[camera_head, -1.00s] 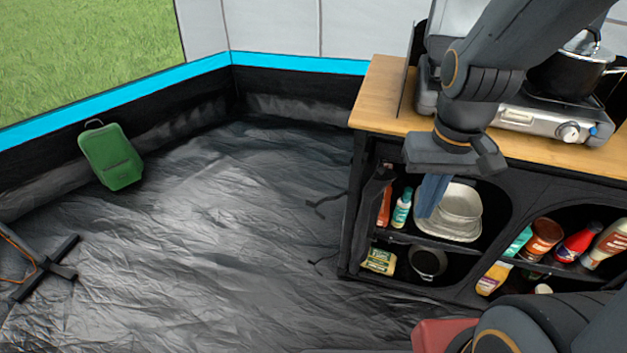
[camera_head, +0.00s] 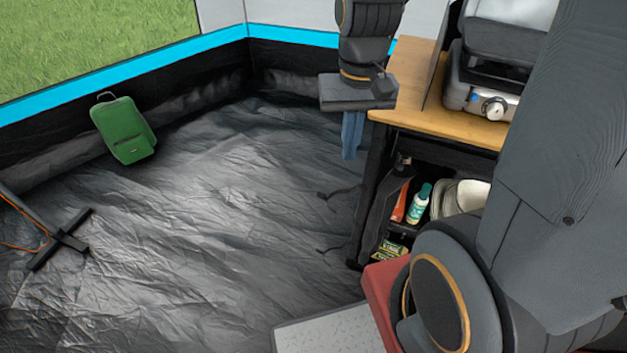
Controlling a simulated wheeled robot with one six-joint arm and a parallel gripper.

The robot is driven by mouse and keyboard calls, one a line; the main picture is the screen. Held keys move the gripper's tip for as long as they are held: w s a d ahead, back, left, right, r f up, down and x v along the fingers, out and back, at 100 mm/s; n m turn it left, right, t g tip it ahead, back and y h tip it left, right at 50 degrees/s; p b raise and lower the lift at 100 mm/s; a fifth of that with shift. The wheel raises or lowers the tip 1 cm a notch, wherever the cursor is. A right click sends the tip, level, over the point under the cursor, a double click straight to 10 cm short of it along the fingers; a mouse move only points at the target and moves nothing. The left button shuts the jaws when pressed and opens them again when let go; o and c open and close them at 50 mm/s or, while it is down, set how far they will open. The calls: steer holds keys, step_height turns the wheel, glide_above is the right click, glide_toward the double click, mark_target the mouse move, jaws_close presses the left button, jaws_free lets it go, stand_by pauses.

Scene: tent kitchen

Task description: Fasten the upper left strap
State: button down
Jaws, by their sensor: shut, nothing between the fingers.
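The kitchen cabinet (camera_head: 367,190) stands at the right, with its open front toward me. Two thin dark straps stick out loosely to the left from its left edge. The upper strap (camera_head: 340,193) is about halfway down the cabinet side, and the lower strap (camera_head: 331,249) is near the floor. Both look unfastened, with free ends. My gripper (camera_head: 350,155) points down with blue fingers shut and empty. In the picture it is above the upper strap, beside the counter's left corner, and apart from the strap. Where the straps would fasten cannot be made out.
A wooden counter (camera_head: 400,119) carries a stove (camera_head: 480,100). Bottles (camera_head: 419,203) and white dishes (camera_head: 466,195) fill the shelves. My arm hides the cabinet's right part. A green bag (camera_head: 123,130) and a dark stand (camera_head: 66,240) are at the left. The dark floor between is clear.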

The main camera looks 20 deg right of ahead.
steer(key=w+d+f+m+g+y, duration=0.1)
steer(key=w+f+m, duration=0.25)
steer(key=w, duration=0.45)
steer(key=w+d+f+m+g+y, duration=0.1)
steer(key=w+d+f+m, duration=0.2)
steer(key=w, duration=0.4)
steer(key=p, duration=0.2)
glide_toward(331, 198)
step_height(331, 198, down, 7)
steer(key=w+a, duration=0.1)
steer(key=a, duration=0.2)
steer(key=shift+w+f+m, duration=0.2)
steer(key=shift+w+m, duration=0.15)
steer(key=shift+w, duration=0.05)
steer(key=shift+s, duration=0.15)
